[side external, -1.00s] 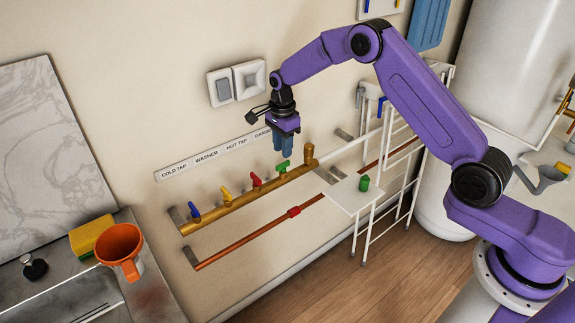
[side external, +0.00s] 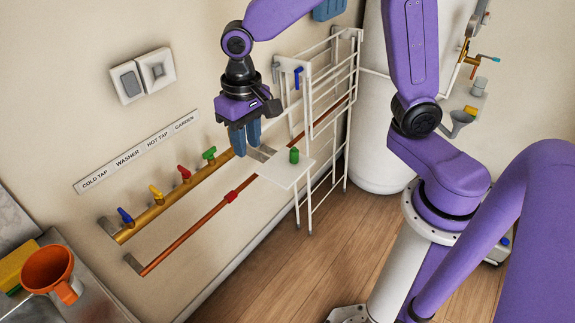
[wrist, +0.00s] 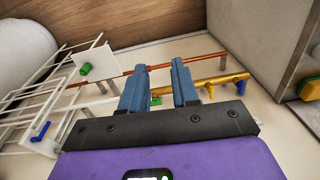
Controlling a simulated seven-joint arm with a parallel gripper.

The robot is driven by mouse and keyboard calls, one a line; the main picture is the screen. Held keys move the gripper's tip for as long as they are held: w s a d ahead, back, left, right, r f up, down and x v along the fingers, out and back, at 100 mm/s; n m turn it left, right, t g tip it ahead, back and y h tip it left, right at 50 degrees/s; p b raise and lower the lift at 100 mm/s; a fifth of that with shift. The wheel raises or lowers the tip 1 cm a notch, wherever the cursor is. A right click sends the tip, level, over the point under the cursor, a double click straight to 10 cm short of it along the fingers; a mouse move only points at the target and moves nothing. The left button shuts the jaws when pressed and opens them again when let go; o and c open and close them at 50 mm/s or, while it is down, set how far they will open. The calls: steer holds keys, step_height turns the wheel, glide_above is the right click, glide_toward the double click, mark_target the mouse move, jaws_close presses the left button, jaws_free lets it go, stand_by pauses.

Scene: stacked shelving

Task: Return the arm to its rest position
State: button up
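My gripper (side external: 246,146) hangs pointing down in the side external view, before the right end of the brass pipe (side external: 158,211). Its blue fingers hide that end of the pipe. In the wrist view my gripper (wrist: 160,72) has its two fingers apart with nothing between them, so it is open and empty. The green valve (side external: 209,153) is just left of the fingers in the side view. The red (side external: 184,173), yellow (side external: 156,192) and blue (side external: 125,215) valves follow further left. My forearm reaches out of the top of the picture.
A copper pipe (side external: 190,233) runs below the brass one. An orange funnel (side external: 47,267) is at lower left. Floor (side external: 290,270) in front is clear.

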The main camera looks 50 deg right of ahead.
steer(key=s+d+n, duration=0.4)
steer(key=s+n, duration=0.2)
steer(key=s, duration=0.4)
steer(key=s+d+r+n, duration=0.1)
steer(key=s+d+n, duration=0.4)
steer(key=s, duration=0.6)
steer(key=shift+n, duration=1.1)
